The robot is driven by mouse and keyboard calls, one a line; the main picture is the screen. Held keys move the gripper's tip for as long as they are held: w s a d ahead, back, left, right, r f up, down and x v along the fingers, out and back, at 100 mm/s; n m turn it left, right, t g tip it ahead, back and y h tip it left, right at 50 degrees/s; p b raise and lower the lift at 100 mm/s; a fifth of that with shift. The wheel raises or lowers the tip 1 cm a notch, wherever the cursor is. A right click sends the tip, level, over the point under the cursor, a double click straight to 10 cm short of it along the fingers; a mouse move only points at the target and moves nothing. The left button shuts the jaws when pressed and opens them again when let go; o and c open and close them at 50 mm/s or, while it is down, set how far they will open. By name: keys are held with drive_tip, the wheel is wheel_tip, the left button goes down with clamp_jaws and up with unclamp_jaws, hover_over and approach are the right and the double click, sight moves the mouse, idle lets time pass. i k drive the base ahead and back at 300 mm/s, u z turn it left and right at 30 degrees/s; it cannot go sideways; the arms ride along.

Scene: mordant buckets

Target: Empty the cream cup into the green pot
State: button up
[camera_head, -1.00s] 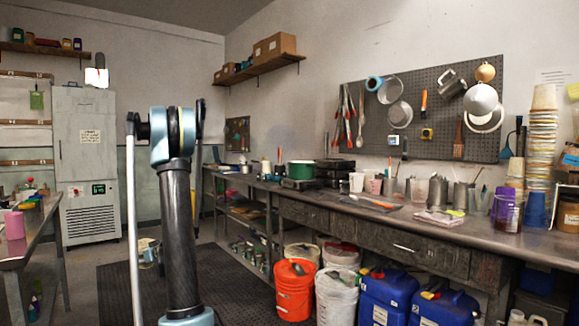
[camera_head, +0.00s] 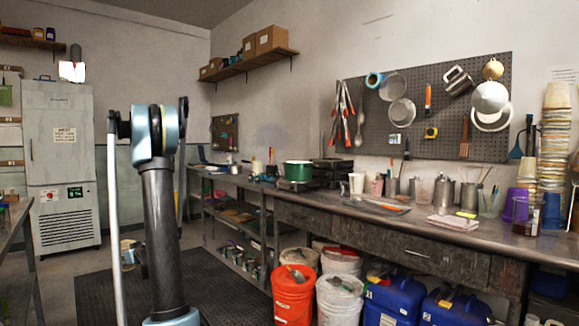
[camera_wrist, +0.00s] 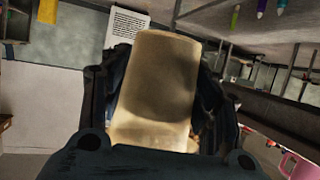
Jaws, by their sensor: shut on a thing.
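The cream cup (camera_wrist: 155,85) fills the middle of the wrist view, between the dark fingers of my gripper (camera_wrist: 160,100). My gripper is shut on it. The cup looks slightly tilted in that picture, and its contents cannot be made out. The green pot (camera_head: 298,170) stands in the head view on a dark unit on the long bench, near the back. The pot is not seen in the wrist view. My gripper and the held cup do not show clearly in the head view, where my arm stands at the left.
The long bench (camera_head: 440,232) runs along the right wall. A white cup (camera_head: 356,183), metal cans and a tall cup stack (camera_head: 553,150) stand on it. An orange bucket (camera_head: 293,295) and blue canisters (camera_head: 390,300) stand below its front. A dark floor mat (camera_head: 100,290) lies open at the left.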

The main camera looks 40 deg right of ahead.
sight(294, 170)
drive_tip(key=z, duration=0.05)
drive_tip(key=i, duration=1.65)
drive_tip(key=z, duration=2.3)
